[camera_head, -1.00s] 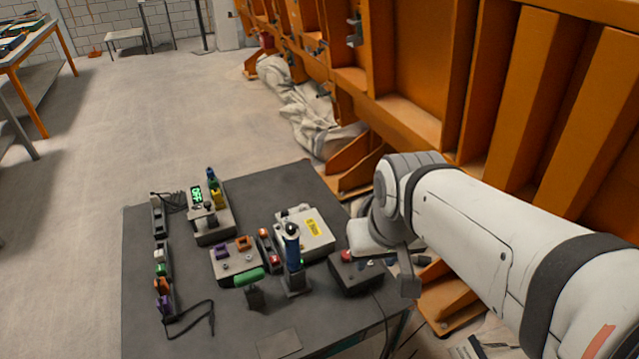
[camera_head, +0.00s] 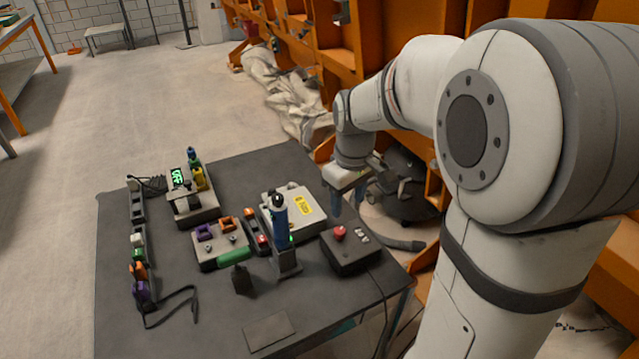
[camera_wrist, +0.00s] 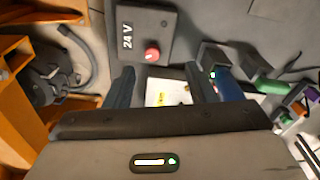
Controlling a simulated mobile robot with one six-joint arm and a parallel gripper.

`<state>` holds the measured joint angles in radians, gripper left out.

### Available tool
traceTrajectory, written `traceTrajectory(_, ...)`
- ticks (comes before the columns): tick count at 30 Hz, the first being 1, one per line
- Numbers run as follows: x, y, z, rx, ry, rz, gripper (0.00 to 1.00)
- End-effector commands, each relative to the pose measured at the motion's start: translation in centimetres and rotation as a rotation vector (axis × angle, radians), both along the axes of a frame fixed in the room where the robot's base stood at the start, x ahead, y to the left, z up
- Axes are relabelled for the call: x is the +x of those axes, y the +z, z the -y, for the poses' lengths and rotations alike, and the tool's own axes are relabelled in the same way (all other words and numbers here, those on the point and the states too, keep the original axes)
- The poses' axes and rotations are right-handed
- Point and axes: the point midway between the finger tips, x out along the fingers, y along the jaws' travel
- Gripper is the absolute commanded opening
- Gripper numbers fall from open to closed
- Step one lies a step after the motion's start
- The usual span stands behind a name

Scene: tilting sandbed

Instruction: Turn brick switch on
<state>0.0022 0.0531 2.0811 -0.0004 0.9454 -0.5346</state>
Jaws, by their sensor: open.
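No part is clearly marked as the brick switch. A grey unit (camera_head: 193,209) at the table's back left has a green lit display (camera_head: 179,177) reading OFF, a dark lever-like part, and yellow and blue pieces. A white box (camera_head: 273,207) with a yellow label is near the table middle; part of it also shows between my fingers in the wrist view (camera_wrist: 160,92). A blue upright handle (camera_head: 280,222) stands before it. My gripper (camera_head: 347,200) is open and empty, pointing down beyond the right end of the white box; its fingers show in the wrist view (camera_wrist: 160,70).
A dark 24 V box (camera_head: 350,250) with a red button (camera_head: 340,232) is at the table's right. A low grey block (camera_head: 220,245) carries purple and orange pieces. A strip of coloured pieces (camera_head: 139,240) lies left. Orange framework (camera_head: 400,20) stands behind my arm.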

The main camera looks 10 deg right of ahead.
Motion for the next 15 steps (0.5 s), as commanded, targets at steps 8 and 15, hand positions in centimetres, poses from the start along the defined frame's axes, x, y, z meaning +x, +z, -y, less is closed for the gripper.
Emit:
traceTrajectory(8, 4.6, -6.0, -0.2, -0.005, 0.158, -0.059, 0.50)
traceTrajectory(15, 4.8, -8.6, -0.2, -0.004, 0.174, -0.066, 0.50)
